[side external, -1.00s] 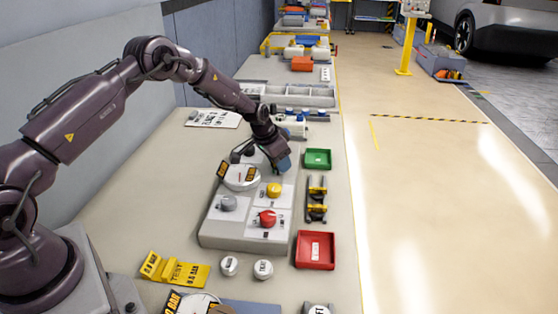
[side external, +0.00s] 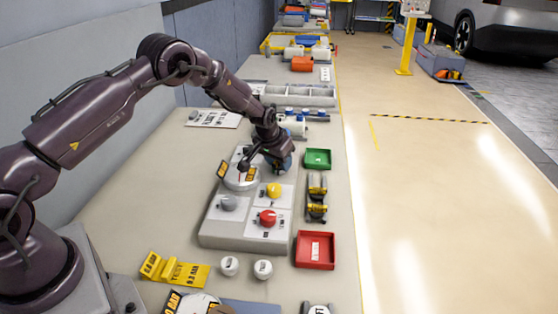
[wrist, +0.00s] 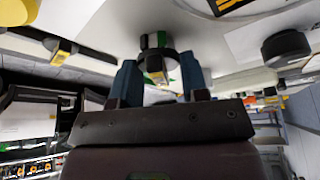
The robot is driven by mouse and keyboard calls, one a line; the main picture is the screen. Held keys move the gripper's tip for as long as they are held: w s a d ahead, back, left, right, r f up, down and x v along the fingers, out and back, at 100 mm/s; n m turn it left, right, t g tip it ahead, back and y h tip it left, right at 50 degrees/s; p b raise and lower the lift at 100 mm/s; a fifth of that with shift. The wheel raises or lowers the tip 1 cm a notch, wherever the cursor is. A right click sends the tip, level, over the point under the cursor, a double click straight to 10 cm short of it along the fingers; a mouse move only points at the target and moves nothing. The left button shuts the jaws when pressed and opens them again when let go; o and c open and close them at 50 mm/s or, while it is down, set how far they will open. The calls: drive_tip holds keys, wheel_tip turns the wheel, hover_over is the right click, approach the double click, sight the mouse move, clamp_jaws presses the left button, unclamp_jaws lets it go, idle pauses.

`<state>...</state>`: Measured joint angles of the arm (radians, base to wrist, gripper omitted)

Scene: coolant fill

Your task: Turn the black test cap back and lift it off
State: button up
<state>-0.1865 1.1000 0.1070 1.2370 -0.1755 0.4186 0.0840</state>
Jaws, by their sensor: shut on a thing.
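My gripper (side external: 281,165) is at the far right corner of the grey panel in the side view. The arm hides the cap there. In the wrist view, my two blue fingers (wrist: 160,84) are on either side of the black test cap (wrist: 157,56), shut on it. The cap is round and dark, with a raised bar bearing a yellow mark facing the camera. White and green patches show beside it. The cap is close to the pale panel surface; I cannot tell whether it is seated or clear of it.
The panel (side external: 228,241) carries a grey knob (side external: 228,203), a yellow knob (side external: 273,190), a red knob (side external: 267,217) and a white gauge (side external: 238,181). A green tray (side external: 317,159), a black-and-yellow rack (side external: 316,198) and a red tray (side external: 332,251) stand to its right. Two white caps lie in front.

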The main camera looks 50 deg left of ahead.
drive_tip(key=shift+n+y, duration=0.4)
drive_tip(key=shift+n, duration=0.6)
drive_tip(key=n+g, duration=0.1)
drive_tip(key=n, duration=0.2)
drive_tip(key=shift+y, duration=0.4)
drive_tip(key=shift+r, duration=0.4)
drive_tip(key=shift+r, duration=2.1)
